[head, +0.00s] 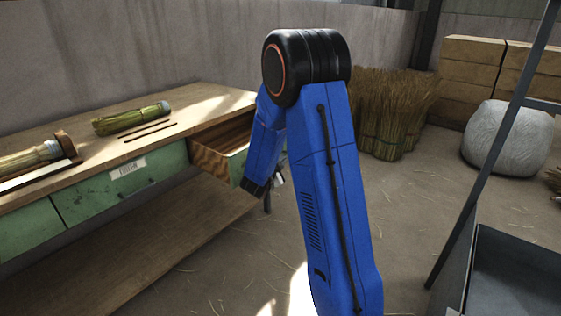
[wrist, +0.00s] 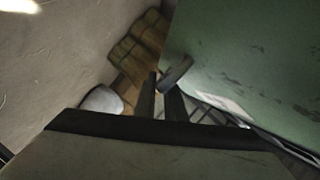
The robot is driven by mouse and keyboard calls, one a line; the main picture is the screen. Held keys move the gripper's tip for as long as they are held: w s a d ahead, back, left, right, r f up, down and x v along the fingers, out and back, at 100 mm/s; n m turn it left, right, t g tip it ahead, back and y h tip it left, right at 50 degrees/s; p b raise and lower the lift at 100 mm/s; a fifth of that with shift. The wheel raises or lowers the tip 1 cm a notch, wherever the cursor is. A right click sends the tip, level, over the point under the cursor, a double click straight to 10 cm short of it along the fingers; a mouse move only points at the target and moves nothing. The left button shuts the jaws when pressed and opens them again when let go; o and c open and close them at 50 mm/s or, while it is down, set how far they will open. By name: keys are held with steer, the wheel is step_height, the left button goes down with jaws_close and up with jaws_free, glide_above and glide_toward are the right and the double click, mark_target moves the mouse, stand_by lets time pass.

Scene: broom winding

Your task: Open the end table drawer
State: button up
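The end table drawer (head: 212,166) at the right end of the wooden-topped table is pulled well out; its wooden side and inside show in the head view. Its green front (wrist: 245,60) fills the right of the wrist view, with a dark handle (wrist: 177,71) on it. My gripper (wrist: 162,86) is at this handle, its two dark fingers apart. The handle overlaps the right fingertip and its lower end lies by the gap. I cannot tell whether the fingers press on it. In the head view my blue arm hides most of the drawer front and the handle.
The table top (head: 85,160) holds a bundle of straw (head: 132,118), thin sticks and a broom head (head: 30,158). A closed green drawer (head: 120,190) is left of the open one. Straw sheaves (head: 385,110) and a pale pouf (head: 508,138) stand behind.

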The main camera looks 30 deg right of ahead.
steer(key=o, duration=0.4)
steer(key=shift+c, duration=0.2)
steer(key=shift+a, duration=0.1)
steer(key=v, duration=1.7)
steer(key=shift+s+r, duration=0.1)
steer(key=shift+s, duration=0.05)
